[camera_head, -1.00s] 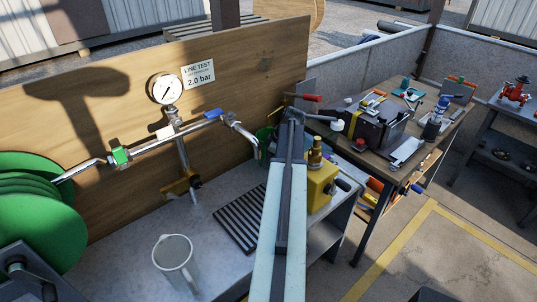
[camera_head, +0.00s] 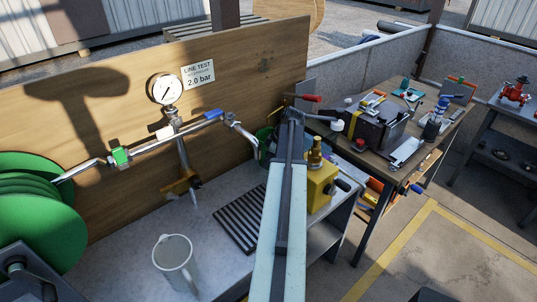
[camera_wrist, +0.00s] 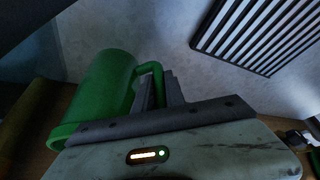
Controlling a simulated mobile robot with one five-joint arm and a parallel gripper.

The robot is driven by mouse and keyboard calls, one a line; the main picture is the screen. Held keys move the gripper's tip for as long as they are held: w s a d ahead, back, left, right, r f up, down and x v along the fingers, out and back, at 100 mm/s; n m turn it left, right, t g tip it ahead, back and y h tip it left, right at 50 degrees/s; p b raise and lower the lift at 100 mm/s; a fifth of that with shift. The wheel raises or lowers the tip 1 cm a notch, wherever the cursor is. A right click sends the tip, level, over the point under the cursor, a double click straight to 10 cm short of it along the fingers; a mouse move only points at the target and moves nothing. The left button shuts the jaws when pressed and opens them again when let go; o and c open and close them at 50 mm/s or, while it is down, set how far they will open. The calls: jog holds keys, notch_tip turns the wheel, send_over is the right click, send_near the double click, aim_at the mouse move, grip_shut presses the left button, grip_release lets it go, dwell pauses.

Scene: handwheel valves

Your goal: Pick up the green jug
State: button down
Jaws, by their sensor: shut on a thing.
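The green jug (camera_wrist: 103,85) lies across the left of the wrist view, with its handle (camera_wrist: 156,72) facing right. My gripper (camera_wrist: 160,92) is shut on that handle, with one finger on either side of it. In the head view a part of the green jug (camera_head: 263,146) shows at the back of the bench, left of my arm and near the pipe's spout end. My arm hides the rest of it and my fingers there.
A grey-white jug (camera_head: 175,262) stands on the bench front. A slotted drain grate (camera_head: 236,226) lies left of my arm; a yellow block with a brass fitting (camera_head: 320,186) stands right of it. The pipe with a blue-handled valve (camera_head: 213,115) and gauge (camera_head: 164,89) runs along the wooden board.

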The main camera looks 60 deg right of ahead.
jog(key=shift+r, duration=0.2)
dwell(0.3)
jog(key=shift+r+p, duration=0.5)
jog(key=shift+p, duration=0.25)
jog(key=a, duration=0.3)
jog(key=shift+s+a+f, duration=0.1)
jog(key=shift+s+a, duration=0.15)
jog(key=shift+a, duration=0.15)
notch_tip(320, 180, up, 14)
jog(key=p, duration=1.3)
jog(key=shift+p, duration=0.3)
jog(key=shift+f, duration=0.2)
jog(key=shift+a+f+b, duration=0.1)
jog(key=shift+f+b, duration=0.5)
jog(key=shift+b, duration=0.15)
